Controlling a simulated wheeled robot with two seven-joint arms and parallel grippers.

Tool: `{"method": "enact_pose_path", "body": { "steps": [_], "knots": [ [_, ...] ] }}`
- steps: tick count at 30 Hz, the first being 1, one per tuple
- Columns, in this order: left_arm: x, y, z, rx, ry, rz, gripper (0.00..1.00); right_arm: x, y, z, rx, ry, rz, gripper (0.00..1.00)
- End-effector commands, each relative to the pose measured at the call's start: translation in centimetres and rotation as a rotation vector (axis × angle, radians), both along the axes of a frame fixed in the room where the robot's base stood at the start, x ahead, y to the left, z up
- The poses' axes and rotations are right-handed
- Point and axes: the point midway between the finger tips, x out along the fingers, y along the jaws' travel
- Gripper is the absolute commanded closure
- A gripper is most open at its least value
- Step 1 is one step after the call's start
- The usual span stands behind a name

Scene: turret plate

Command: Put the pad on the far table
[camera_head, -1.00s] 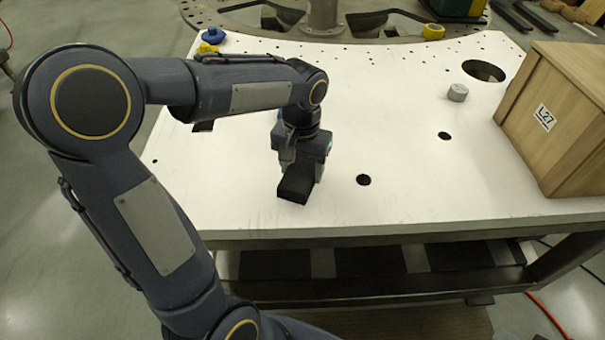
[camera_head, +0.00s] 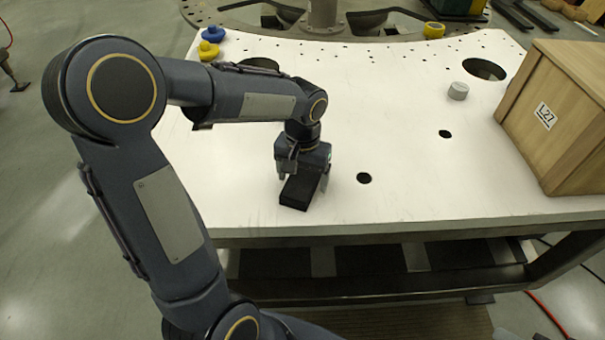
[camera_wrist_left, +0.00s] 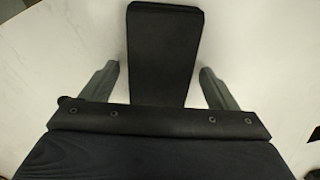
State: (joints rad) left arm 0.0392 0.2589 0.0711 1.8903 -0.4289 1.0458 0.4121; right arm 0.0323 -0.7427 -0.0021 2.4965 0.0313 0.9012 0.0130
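The pad (camera_head: 296,193), a black rectangular block, lies on the white table top (camera_head: 400,190) near its front edge. My left gripper (camera_head: 303,182) is over it, pointing down. In the left wrist view the pad (camera_wrist_left: 163,50) lies between the two fingers of my left gripper (camera_wrist_left: 157,84), with a clear gap on each side, so the gripper is open and not touching its sides. The gripper hides part of the pad. My right gripper is not in view.
A wooden crate (camera_head: 565,120) marked L27 stands at the right. A small grey cylinder (camera_head: 458,91) stands near a large hole. Blue (camera_head: 213,34) and yellow (camera_head: 208,51) knobs sit at the back left. A round metal plate (camera_head: 260,20) is behind. The table's middle is clear.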

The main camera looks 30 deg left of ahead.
Motion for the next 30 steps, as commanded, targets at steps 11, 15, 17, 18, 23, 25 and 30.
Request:
{"method": "enact_pose_path", "body": {
  "steps": [11, 15, 17, 18, 23, 25, 30],
  "knots": [
    [0.1, 0.0, 1.2, 0.0, -0.003, 0.0, 0.19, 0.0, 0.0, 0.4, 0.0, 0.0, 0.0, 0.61],
    [0.1, 0.0, 3.8, 0.0, -0.007, -0.001, 0.19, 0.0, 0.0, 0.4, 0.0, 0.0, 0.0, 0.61],
    [0.1, 0.0, 5.2, 0.0, -0.007, 0.0, 0.19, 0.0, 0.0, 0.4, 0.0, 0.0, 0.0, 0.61],
    [0.1, 0.0, 6.1, 0.0, -0.006, 0.001, 0.19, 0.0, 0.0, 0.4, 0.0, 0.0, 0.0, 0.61],
    [0.1, 0.0, 9.4, 0.0, -0.005, 0.0, 0.19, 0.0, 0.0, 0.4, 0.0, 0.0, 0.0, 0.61],
    [0.1, 0.0, 10.5, 0.0, -0.005, -0.001, 0.19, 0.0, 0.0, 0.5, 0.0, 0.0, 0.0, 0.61],
    [0.0, 0.0, 12.2, -0.002, -0.003, -0.001, 0.19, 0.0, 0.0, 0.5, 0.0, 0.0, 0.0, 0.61]
  ]
}}
